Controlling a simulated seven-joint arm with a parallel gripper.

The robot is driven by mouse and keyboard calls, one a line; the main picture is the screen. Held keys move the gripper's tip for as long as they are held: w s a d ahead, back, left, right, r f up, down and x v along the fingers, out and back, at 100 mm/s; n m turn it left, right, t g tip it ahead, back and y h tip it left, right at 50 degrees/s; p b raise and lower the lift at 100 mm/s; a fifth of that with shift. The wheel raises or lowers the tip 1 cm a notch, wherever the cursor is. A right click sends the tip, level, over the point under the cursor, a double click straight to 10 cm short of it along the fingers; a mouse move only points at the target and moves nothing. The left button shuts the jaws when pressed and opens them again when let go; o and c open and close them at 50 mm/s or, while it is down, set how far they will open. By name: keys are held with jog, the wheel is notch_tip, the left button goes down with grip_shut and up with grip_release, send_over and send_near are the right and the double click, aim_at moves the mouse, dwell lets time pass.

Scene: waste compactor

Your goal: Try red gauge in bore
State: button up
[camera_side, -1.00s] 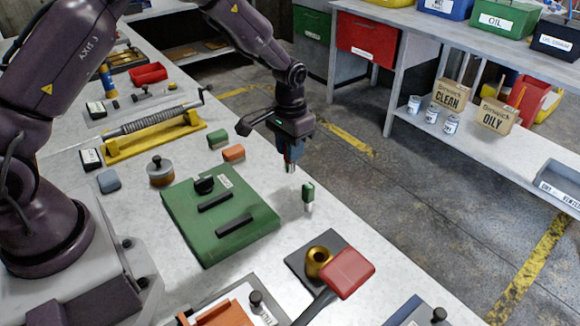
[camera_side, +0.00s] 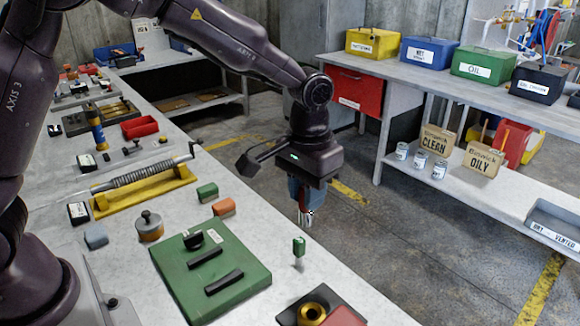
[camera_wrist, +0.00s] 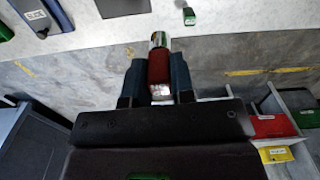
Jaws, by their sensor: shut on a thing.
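The red gauge (camera_wrist: 159,66) sits between the two fingers of my gripper (camera_wrist: 157,85) in the wrist view, with its shiny metal end pointing away from the palm. In the side view my gripper (camera_side: 304,214) is shut on it, tip down, in the air above and behind the green gauge. The bore is a brass ring (camera_side: 313,312) at the bottom edge of the side view, in a dark plate (camera_side: 288,316). The gauge is well apart from it. The ring's lower part is cut off by the frame.
A green-handled gauge (camera_side: 299,247) stands upright on the bench below my gripper. It also shows in the wrist view (camera_wrist: 189,16). A red block (camera_side: 344,317) covers part of the bore plate. A green board (camera_side: 211,290) with black bars lies to the left.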

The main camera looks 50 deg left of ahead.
jog(key=s+d, duration=0.5)
jog(key=d, duration=0.3)
notch_tip(320, 180, down, 11)
jog(key=shift+s, duration=0.25)
jog(key=shift+d+f, duration=0.1)
jog(key=shift+f, duration=0.4)
dwell(2.0)
jog(key=shift+r, duration=0.15)
dwell(0.5)
jog(key=shift+r, duration=2.3)
